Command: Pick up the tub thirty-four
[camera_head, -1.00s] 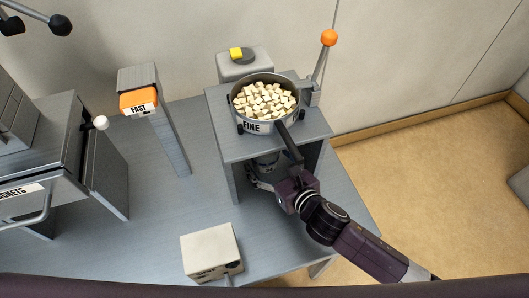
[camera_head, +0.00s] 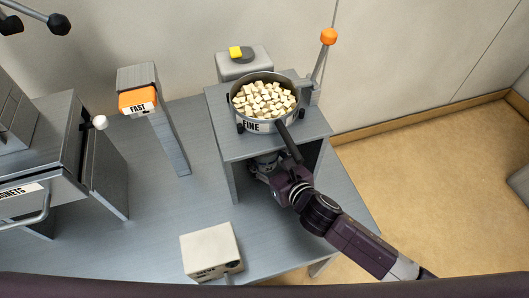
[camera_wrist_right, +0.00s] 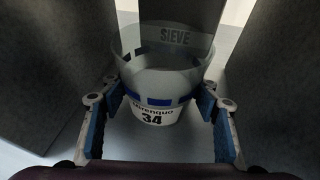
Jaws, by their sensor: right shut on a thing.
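The tub thirty-four (camera_wrist_right: 158,103) is a white, cup-like tub with a blue-and-white band and a black "34" on its front. In the right wrist view it stands upright between the blue-padded fingers of my right gripper (camera_wrist_right: 163,88), which is shut on it. In the head view my right gripper (camera_head: 265,162) reaches under the raised grey shelf (camera_head: 235,145). The tub is hidden there by the shelf and the gripper. My left gripper is in neither view.
A round sieve pan marked "FINE" (camera_head: 262,102), full of pale cubes, sits on the shelf right above my right gripper. An orange-knobbed lever (camera_head: 328,36) rises beside it. Grey walls (camera_wrist_right: 60,75) flank the tub closely. A cream box (camera_head: 211,251) stands at the bench's front.

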